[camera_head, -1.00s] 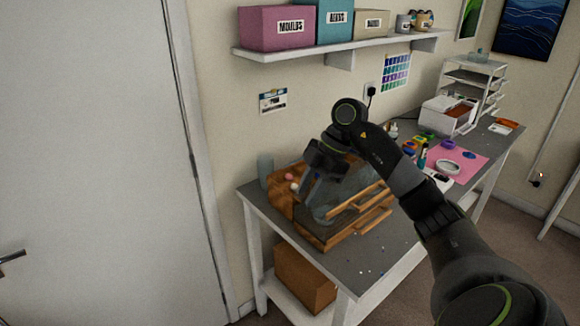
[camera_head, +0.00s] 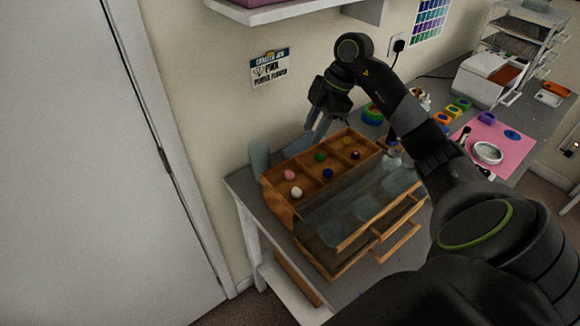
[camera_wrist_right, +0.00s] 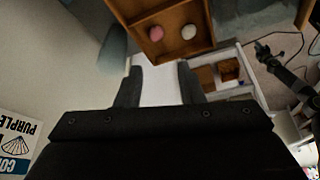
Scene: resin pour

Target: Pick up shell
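A wooden box (camera_head: 278,207) with a divided top tray stands on the grey table. Small roundish pieces lie in its compartments: a pink one (camera_head: 290,175), a white one (camera_head: 297,192), a green one (camera_head: 320,157), and several darker or yellow ones. I cannot tell which piece is the shell. My right gripper (camera_head: 318,128) is above the tray's back edge, apart from the pieces. Its fingers (camera_wrist_right: 160,85) are apart with nothing between them.
Open drawers (camera_head: 398,240) project from the box's front. A pink mat (camera_head: 512,152) with a white ring lies to the right. A shelf (camera_head: 290,10) hangs above.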

